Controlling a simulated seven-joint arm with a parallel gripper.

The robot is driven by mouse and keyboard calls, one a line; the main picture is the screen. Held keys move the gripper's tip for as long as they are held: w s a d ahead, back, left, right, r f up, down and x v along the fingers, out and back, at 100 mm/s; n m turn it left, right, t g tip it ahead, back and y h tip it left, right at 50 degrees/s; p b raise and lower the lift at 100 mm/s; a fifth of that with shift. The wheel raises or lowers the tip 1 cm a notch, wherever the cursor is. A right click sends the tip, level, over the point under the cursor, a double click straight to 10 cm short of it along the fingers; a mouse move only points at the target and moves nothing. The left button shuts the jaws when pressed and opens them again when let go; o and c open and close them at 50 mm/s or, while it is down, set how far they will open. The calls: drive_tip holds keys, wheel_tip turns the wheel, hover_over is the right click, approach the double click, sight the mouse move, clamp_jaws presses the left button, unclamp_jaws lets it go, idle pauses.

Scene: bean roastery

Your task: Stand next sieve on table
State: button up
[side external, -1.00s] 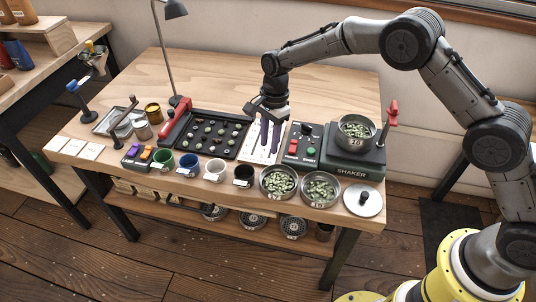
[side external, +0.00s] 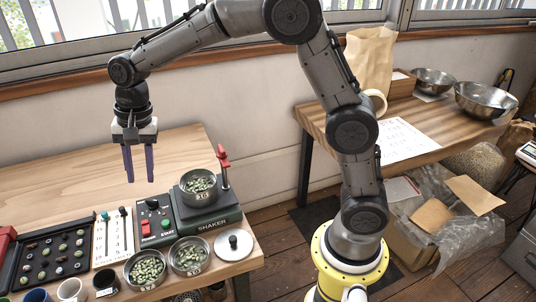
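Two metal sieves filled with green beans, the left one (side external: 145,284) and the right one (side external: 190,271), stand side by side at the table's front edge. A third sieve (side external: 198,199) with green beans sits on top of the dark shaker (side external: 210,222). My gripper (side external: 138,181) is raised above the table, left of the shaker and behind the slider panel. Its two purple fingers point down and stand apart with nothing between them. The wooden table (side external: 60,190) is partly cut off at the left and bottom.
A silver lid (side external: 225,254) lies right of the sieves. A red-handled lever (side external: 222,158) rises beside the shaker. A button box (side external: 155,222), slider panel (side external: 113,240) and black bean tray (side external: 45,265) are left of it. Cups line the front left. The table's back is clear.

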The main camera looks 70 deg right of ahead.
drive_tip(key=s+d+r+n+t, duration=0.2)
drive_tip(key=s+d+r+n, duration=0.2)
drive_tip(key=s, duration=0.6)
drive_tip(key=s+d+r+n+t, duration=0.1)
drive_tip(key=s+d+r+n, duration=0.25)
drive_tip(key=s, duration=0.65)
drive_tip(key=s+d+f+n, duration=0.1)
drive_tip(key=s, duration=0.3)
drive_tip(key=s+d+f+n+t+h, duration=0.1)
drive_tip(key=s+n, duration=0.1)
drive_tip(key=s, duration=0.2)
drive_tip(key=shift+s+d+f, duration=0.3)
drive_tip(key=shift+d+f, duration=0.05)
drive_tip(key=shift+d, duration=0.05)
